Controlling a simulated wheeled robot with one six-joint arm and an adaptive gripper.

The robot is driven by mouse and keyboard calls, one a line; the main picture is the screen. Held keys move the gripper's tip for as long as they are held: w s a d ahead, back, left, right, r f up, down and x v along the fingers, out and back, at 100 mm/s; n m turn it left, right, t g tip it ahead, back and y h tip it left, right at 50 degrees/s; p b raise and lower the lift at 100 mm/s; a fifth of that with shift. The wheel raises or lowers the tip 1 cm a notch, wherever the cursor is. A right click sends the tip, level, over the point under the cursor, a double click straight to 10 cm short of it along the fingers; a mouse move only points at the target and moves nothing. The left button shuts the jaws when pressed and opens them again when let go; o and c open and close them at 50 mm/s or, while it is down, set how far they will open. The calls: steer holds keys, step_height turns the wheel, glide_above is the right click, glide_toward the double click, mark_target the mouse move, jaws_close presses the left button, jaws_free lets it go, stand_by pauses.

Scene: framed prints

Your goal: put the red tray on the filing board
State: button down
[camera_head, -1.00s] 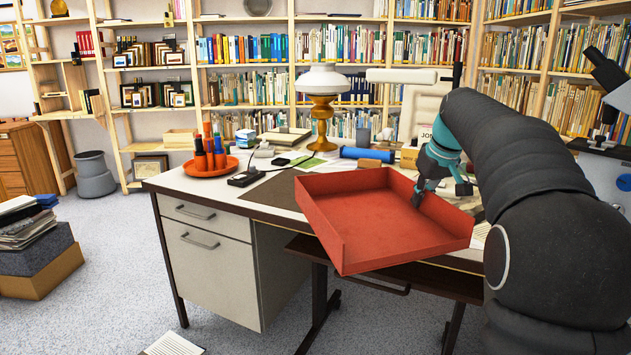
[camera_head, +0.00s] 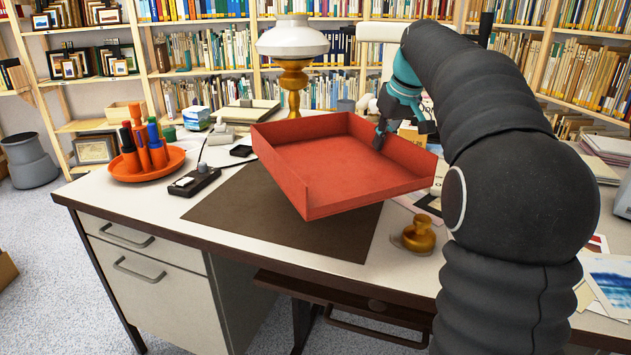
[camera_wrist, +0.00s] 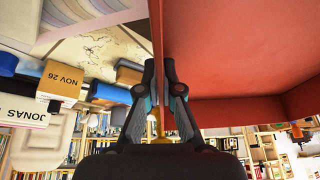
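The red tray (camera_head: 345,170) is a shallow open box, held in the air over the desk and slightly tilted. It is empty. My gripper (camera_head: 382,130) is shut on its right rear wall; in the wrist view the fingers (camera_wrist: 158,95) lie on both sides of that thin red wall. A flat dark brown board (camera_head: 232,212) lies on the desktop, the only board-like surface I make out; I cannot tell for sure that it is the filing board. The tray hangs above its right and rear part and hides much of it.
On the desk (camera_head: 125,195) stand an orange dish (camera_head: 172,166) of markers, a black device (camera_head: 195,181), a white-shaded brass lamp (camera_head: 292,70) and a brass stamp (camera_head: 419,235). Papers (camera_head: 610,280) lie at right. Bookshelves stand behind. The board's front left part is clear.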

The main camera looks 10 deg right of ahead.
mark_target(340, 152)
steer(key=w+a+f, duration=0.1)
steer(key=a+f, duration=0.1)
steer(key=a, duration=0.1)
steer(key=w+a+f, duration=0.1)
steer(key=a+f, duration=0.1)
steer(key=a, duration=0.1)
steer(key=a+f, duration=0.2)
steer(key=a, duration=0.1)
steer(key=shift+w+a, duration=0.15)
steer(key=shift+w, duration=0.25)
steer(key=shift+f+b, duration=0.5)
steer(key=shift+f, duration=1.65)
steer(key=c, duration=1.3)
jaws_free()
